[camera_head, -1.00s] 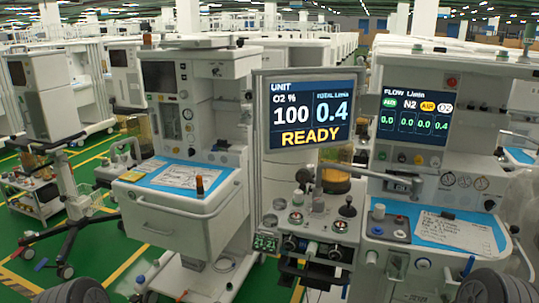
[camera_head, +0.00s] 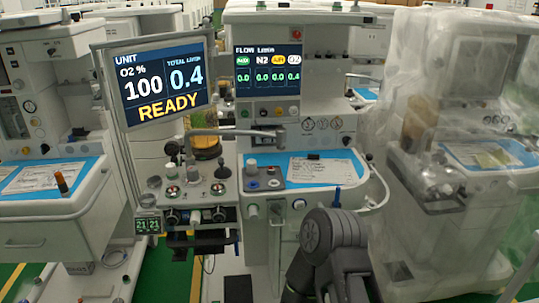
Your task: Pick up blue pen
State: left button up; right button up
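A slim upright blue thing, which looks like the blue pen (camera_head: 337,195), shows at the front of the right-hand cart, just below the blue work surface (camera_head: 349,163). Its lower end meets the outline of my dark arm, so I cannot tell what it rests on. One dark arm of mine rises from the bottom edge just below it, with a round joint on its left. No fingertips show on this arm. My other arm is out of the picture. Neither gripper can be seen.
A white paper (camera_head: 313,171) and a knobbed block (camera_head: 264,178) lie on the work surface. A READY monitor (camera_head: 161,82) stands to the left. A plastic-covered cart (camera_head: 458,130) is close on the right. Another cart (camera_head: 52,195) is at the left.

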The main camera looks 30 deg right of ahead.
aim_at(338, 190)
jog(key=i+l+z, duration=0.15)
jog(key=l, duration=0.25)
jog(key=l+z, duration=0.1)
jog(key=l, duration=0.3)
jog(key=i+l+z, duration=0.15)
jog(key=l, duration=0.2)
jog(key=i+l+z, duration=0.1)
jog(key=l, duration=0.3)
jog(key=i+l+z, duration=0.15)
jog(key=l, duration=0.2)
